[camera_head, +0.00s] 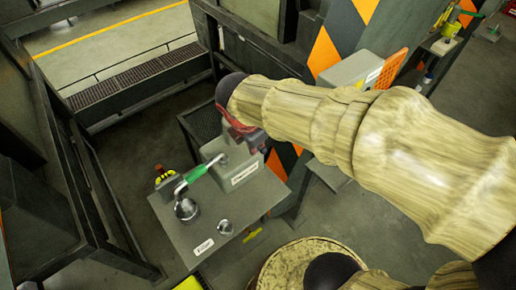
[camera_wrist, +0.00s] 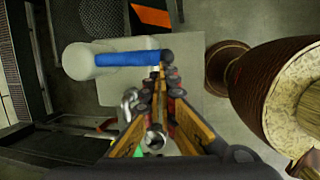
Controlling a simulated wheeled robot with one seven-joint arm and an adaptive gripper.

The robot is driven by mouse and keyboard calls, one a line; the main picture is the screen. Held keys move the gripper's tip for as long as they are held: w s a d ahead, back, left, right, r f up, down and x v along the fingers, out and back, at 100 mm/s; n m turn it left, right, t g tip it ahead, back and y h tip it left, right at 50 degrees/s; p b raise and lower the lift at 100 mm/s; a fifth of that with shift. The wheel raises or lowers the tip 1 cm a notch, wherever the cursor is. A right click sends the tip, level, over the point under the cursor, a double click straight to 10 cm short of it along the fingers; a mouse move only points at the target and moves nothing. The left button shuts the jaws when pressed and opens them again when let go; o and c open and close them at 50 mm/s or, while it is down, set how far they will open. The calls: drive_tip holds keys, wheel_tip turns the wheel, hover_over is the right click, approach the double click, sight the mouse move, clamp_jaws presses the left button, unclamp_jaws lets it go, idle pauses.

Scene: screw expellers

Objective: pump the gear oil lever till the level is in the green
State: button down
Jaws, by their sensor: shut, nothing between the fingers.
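A lever with a green grip (camera_head: 195,174) on a bent metal rod stands beside a grey housing (camera_head: 230,160) on a grey pedestal top (camera_head: 255,205). A round metal cap (camera_head: 186,209) is at the lever's lower end. My gripper (camera_wrist: 166,65) is shut and empty. Its fingertips are close to the end of a blue band (camera_wrist: 127,59) on a pale cylinder (camera_wrist: 80,60); I cannot tell whether they touch. In the head view my wrist is behind the housing and the fingertips are not clear. No oil level in the green can be made out.
A small metal knob (camera_head: 225,226) and a white label (camera_head: 203,246) are on the pedestal top. A yellow box with a red button (camera_head: 163,177) is at its left edge. Dark metal frames (camera_head: 95,190) border the left.

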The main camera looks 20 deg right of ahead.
drive_tip(key=shift+s+v, duration=0.2)
drive_tip(key=shift+v, duration=2.45)
drive_tip(key=s+d+f+m+t+y+b, duration=0.1)
drive_tip(key=s+f+m+b, duration=0.4)
drive_tip(key=m, duration=0.5)
drive_tip(key=s+d+f+m+t+y+b, duration=0.1)
drive_tip(key=s+f+m+b, duration=0.4)
drive_tip(key=m+b, duration=0.5)
drive_tip(key=shift+s+d+f+m+t, duration=0.2)
drive_tip(key=shift+d+f+m+t, duration=0.2)
drive_tip(key=shift+d+f+m, duration=0.4)
drive_tip(key=shift+r, duration=0.15)
